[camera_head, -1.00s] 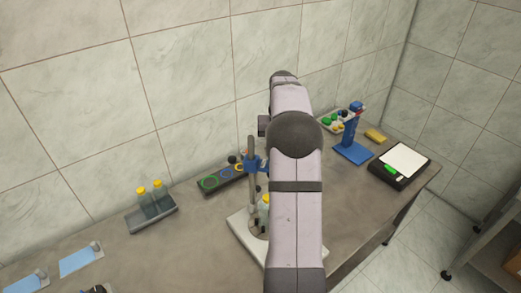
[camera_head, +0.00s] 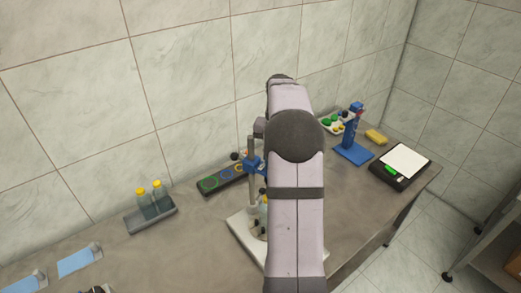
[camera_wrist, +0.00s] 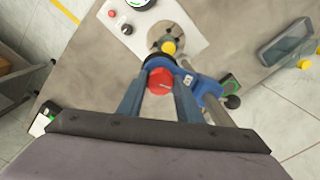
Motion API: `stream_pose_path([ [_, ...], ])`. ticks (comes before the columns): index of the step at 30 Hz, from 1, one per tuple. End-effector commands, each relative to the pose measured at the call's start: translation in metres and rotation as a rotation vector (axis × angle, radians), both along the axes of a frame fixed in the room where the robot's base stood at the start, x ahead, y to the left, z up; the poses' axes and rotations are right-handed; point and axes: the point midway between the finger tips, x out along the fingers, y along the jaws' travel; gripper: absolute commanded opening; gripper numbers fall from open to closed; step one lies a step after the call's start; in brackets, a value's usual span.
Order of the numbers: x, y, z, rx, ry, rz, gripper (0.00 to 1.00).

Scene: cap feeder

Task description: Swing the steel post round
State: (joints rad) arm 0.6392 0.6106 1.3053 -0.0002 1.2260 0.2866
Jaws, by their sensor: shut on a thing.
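The steel post (camera_head: 251,185) stands upright on a white base (camera_head: 238,228), with a blue clamp (camera_head: 252,163) near its top. A black ball knob (camera_head: 235,156) sticks out at the clamp's left. In the wrist view the post (camera_wrist: 217,112) runs down to the right beside the clamp (camera_wrist: 207,90). My gripper (camera_wrist: 160,70) is shut on a blue piece with a red round top (camera_wrist: 159,83), beside the clamp. Whether that piece joins the clamp is hard to tell. In the head view my arm hides the gripper and part of the base.
A grey rack with two yellow-capped bottles (camera_head: 152,212) stands left of the base. A dark tray with coloured rings (camera_head: 215,183) lies behind the post. A blue stand (camera_head: 352,143) and a black scale (camera_head: 400,167) are at the right.

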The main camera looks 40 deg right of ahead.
Motion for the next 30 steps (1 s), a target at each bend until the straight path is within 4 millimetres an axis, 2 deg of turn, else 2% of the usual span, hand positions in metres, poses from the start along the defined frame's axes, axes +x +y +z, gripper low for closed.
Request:
stream_pose_path([
  [10,-0.005,0.016,0.0,0.001,0.0,-0.178,0.12],
  [23,-0.006,0.018,0.0,0.001,-0.001,-0.204,0.12],
  [30,-0.007,0.026,0.001,0.001,-0.001,-0.296,0.12],
])
